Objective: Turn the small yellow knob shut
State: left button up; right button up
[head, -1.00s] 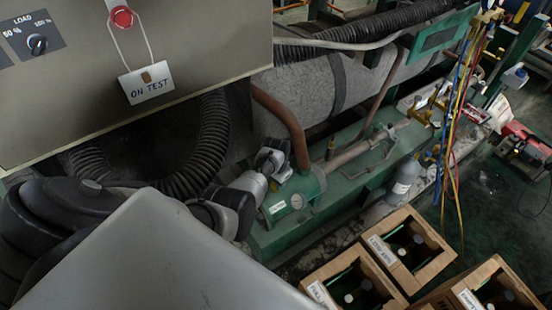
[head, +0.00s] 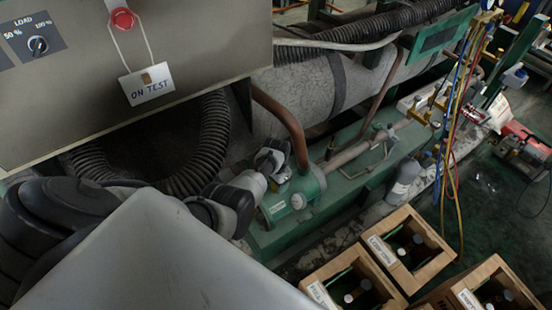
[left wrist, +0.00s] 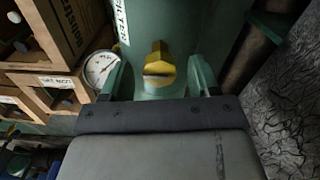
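The small yellow knob (left wrist: 158,66) sticks out from a green cylindrical body (left wrist: 172,25) in the left wrist view. My left gripper (left wrist: 160,78) is open there, with one finger on each side of the knob. Gaps show between the knob and both fingers, and I cannot see it touch either. In the head view my left gripper (head: 275,162) is at the green cylinder (head: 302,190) beside the brown pipe. The knob is not distinguishable in that view. My right gripper is not in view.
A white dial gauge (left wrist: 101,68) sits close left of my gripper. A grey control panel (head: 200,50) hangs above my left arm. Wooden crates with bottles (head: 408,248) stand at the lower right. Coloured hoses (head: 455,110) hang at the right.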

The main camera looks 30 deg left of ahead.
pick_arm(q)
jog(key=shift+r+p, duration=0.35)
jog(key=shift+r, duration=0.25)
notch_tip(320, 180, up, 10)
jog(key=p, duration=0.3)
jog(key=shift+f, duration=0.15)
